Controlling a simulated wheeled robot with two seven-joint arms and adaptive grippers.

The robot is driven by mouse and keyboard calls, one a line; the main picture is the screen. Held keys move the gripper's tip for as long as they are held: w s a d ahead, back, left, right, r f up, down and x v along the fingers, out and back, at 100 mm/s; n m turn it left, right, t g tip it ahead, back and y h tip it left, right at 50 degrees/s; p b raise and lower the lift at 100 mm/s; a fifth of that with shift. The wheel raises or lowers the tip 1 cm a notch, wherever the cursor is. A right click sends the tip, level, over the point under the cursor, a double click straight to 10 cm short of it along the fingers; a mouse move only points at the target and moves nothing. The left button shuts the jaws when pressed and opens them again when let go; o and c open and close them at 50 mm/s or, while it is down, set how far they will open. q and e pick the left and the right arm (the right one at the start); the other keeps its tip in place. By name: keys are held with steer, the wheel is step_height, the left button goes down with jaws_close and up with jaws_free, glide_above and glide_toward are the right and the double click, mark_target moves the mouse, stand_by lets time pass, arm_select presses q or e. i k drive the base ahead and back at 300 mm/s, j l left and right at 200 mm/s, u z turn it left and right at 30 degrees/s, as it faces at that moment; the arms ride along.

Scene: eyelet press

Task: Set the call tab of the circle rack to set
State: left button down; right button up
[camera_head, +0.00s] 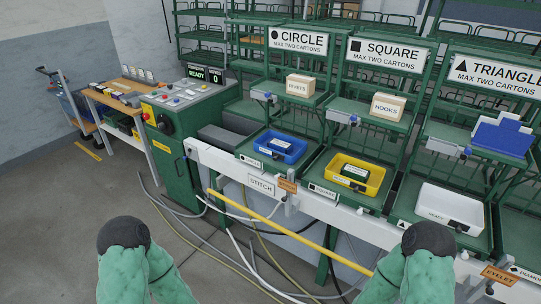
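The circle rack stands left of centre under a white sign (297,39) reading CIRCLE, MAX TWO CARTONS. Its upper shelf holds a carton labelled RIVETS (300,85). A small pale and blue fitting (264,96) sits at the left front of that shelf. It may be the call tab, but it is too small to tell its setting. A blue bin (281,147) stands on the lower shelf. My two green arms show at the bottom left and bottom right, well short of the rack. Neither gripper is visible.
The square rack (386,54) and triangle rack (497,75) stand to the right. A white rail (230,165) and a yellow bar (290,234) run along the front. Cables lie on the floor. A green machine (180,150) with a READY display stands left.

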mark_target(276, 177)
steer(key=i+l, duration=0.1)
steer(key=i, duration=0.65)
steer(key=i+l+u, duration=0.1)
steer(key=i, duration=0.6)
